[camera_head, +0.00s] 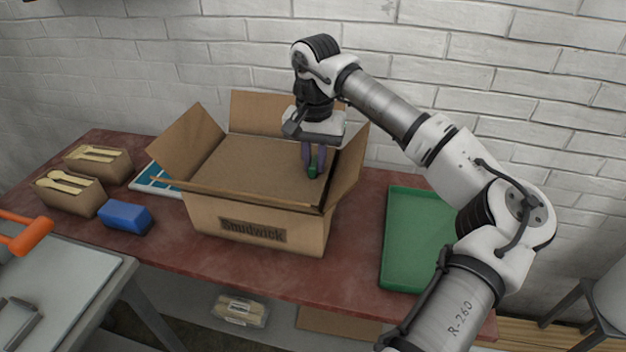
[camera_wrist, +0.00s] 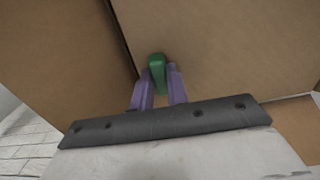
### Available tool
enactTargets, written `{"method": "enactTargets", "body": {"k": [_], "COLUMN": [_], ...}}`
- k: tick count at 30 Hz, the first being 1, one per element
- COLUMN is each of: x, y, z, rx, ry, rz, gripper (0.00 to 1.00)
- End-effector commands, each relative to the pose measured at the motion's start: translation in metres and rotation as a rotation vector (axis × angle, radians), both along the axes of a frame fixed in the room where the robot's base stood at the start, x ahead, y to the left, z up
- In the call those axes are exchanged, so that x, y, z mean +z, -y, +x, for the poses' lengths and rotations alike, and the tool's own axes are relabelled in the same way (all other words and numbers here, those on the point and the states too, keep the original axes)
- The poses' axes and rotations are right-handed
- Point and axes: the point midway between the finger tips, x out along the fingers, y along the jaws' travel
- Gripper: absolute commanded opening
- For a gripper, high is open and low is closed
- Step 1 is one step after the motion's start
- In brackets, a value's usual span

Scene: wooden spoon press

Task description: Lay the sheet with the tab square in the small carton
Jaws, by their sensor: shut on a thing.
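The cardboard sheet (camera_head: 250,172) lies near the top of the open cardboard carton (camera_head: 300,236), inside its walls. A dark gap runs along the sheet's right edge, so it looks slightly out of line there. The small green tab (camera_head: 312,172) stands up near the sheet's right side. My gripper (camera_head: 314,166) points down over the carton, its purple fingers shut on the tab. In the wrist view, the fingers close around the tab (camera_wrist: 157,72) with the sheet (camera_wrist: 225,45) behind it. I cannot tell whether the sheet rests on anything; what is under it is hidden.
The carton's flaps stand open. Two small boxes of wooden spoons (camera_head: 70,197) and a blue block (camera_head: 125,216) are at left. A blue-and-white sheet (camera_head: 150,180) lies behind the block. A green tray (camera_head: 400,255) is at right. An orange-handled tool (camera_head: 28,238) is far left.

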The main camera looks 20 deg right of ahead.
Motion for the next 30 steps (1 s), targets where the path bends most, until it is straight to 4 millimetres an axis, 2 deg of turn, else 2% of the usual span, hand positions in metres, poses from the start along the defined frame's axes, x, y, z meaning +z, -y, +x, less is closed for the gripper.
{"method": "enactTargets", "body": {"k": [3,8,16,30], "x": [-0.014,-0.024,-0.059,-0.069], "y": [0.0,0.0,-0.001,0.0], "z": [0.0,0.0,0.0,0.0], "rx": [0.001,0.001,0.001,0.001], "ry": [0.0,0.0,0.0,0.001], "rz": [0.0,0.001,0.001,-0.001], "gripper": [0.0,0.0,0.0,0.0]}}
